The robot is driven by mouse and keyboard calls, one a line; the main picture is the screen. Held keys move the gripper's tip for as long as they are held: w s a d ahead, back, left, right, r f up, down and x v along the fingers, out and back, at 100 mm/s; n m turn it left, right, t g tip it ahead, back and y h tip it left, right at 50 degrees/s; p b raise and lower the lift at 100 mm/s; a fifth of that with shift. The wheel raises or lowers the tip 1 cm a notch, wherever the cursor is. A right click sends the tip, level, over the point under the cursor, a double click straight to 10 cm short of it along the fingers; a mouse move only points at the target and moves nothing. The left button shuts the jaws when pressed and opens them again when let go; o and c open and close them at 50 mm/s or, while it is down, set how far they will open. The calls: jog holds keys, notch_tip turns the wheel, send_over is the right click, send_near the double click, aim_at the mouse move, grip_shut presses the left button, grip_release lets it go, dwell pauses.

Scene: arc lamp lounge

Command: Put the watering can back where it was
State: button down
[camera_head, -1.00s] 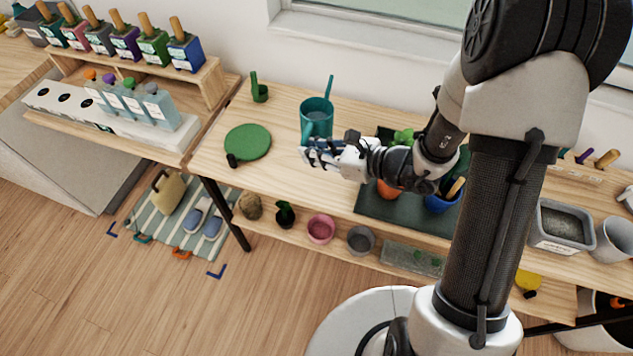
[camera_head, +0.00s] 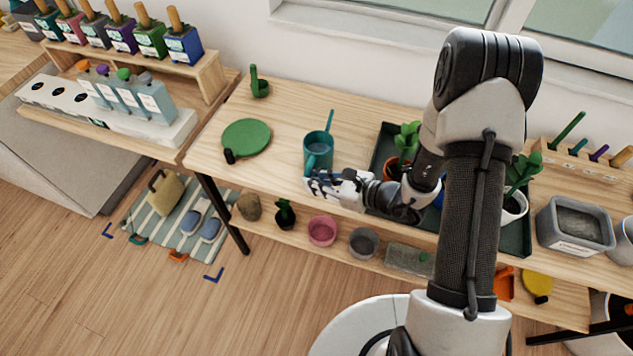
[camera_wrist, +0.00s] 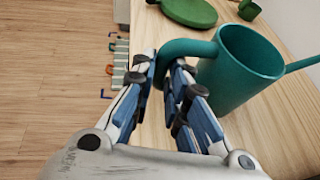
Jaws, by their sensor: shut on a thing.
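The teal watering can (camera_head: 318,152) is upright over the wooden table, right of a flat round green piece (camera_head: 246,137). Its thin spout points away from my gripper. In the wrist view the can (camera_wrist: 240,70) shows its open top, and its curved handle lies between my fingers. My gripper (camera_head: 318,184) is shut on that handle, on the near side of the can. The fingers also show in the wrist view (camera_wrist: 172,85). I cannot tell whether the can's base touches the tabletop.
A dark tray (camera_head: 380,150) with potted plants lies right of the can, partly behind my arm. A small green pot (camera_head: 260,87) stands at the back left. A grey tub (camera_head: 575,228) is at the right. Bare tabletop (camera_head: 285,125) lies between the green piece and the can.

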jog(key=shift+r, duration=0.15)
jog(key=shift+f, duration=0.2)
jog(key=c, duration=1.6)
grip_release()
jog(key=shift+r, duration=0.1)
